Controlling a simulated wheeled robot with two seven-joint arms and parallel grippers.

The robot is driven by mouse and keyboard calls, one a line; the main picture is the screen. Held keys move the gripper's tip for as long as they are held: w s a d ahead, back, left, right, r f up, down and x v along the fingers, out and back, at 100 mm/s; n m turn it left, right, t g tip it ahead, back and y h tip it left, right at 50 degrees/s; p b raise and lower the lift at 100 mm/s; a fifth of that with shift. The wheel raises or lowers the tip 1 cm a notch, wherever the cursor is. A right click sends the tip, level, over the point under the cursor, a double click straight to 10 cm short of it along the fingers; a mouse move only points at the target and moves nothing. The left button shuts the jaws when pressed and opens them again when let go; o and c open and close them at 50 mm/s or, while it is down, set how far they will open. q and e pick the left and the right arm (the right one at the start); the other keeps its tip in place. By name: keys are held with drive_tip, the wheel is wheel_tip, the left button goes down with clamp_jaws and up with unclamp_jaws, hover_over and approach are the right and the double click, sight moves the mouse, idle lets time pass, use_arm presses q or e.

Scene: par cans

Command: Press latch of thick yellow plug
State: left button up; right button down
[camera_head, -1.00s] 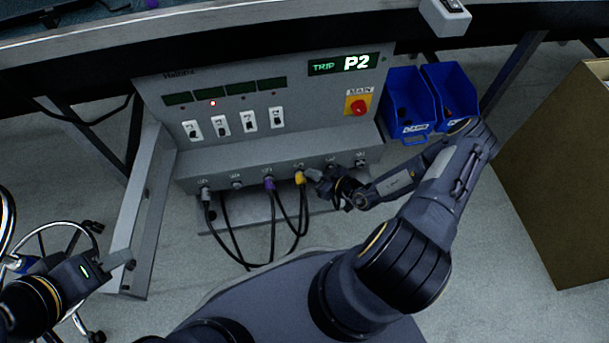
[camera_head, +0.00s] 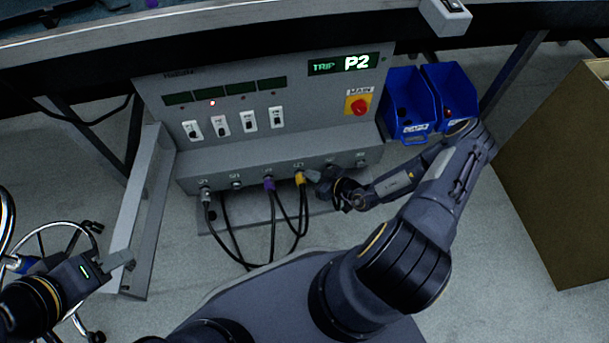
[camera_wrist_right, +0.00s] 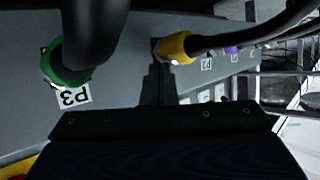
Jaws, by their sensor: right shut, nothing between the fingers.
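The yellow plug (camera_head: 300,178) sits in a socket on the sloping lower front of the grey power box, with a black cable hanging from it. In the right wrist view the yellow plug (camera_wrist_right: 175,47) is at top centre, near the label P2. My right gripper (camera_head: 311,177) is just right of the plug in the head view. Its fingers (camera_wrist_right: 155,72) are shut and empty, with the tips close beside the plug's body; I cannot tell whether they touch. The latch is not clear. My left gripper (camera_head: 119,262) is far to the left, away from the box; its jaw opening is unclear.
A purple plug (camera_head: 269,184) and a grey plug (camera_head: 206,194) sit further left, with hanging cables. In the right wrist view a green-ringed fitting (camera_wrist_right: 62,68) by label P3 has a thick black body close to the camera. Blue bins (camera_head: 408,105) stand right of the box.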

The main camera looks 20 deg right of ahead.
drive_tip(key=shift+s+d+r, duration=0.15)
drive_tip(key=shift+d+r, duration=0.35)
drive_tip(key=shift+s+d+r+p, duration=0.2)
drive_tip(key=shift+d+r+p, duration=0.35)
drive_tip(key=shift+d+r, duration=0.35)
drive_tip(key=shift+s+d+r+p, duration=0.2)
drive_tip(key=shift+d+r+p, duration=0.3)
drive_tip(key=shift+d+r, duration=0.35)
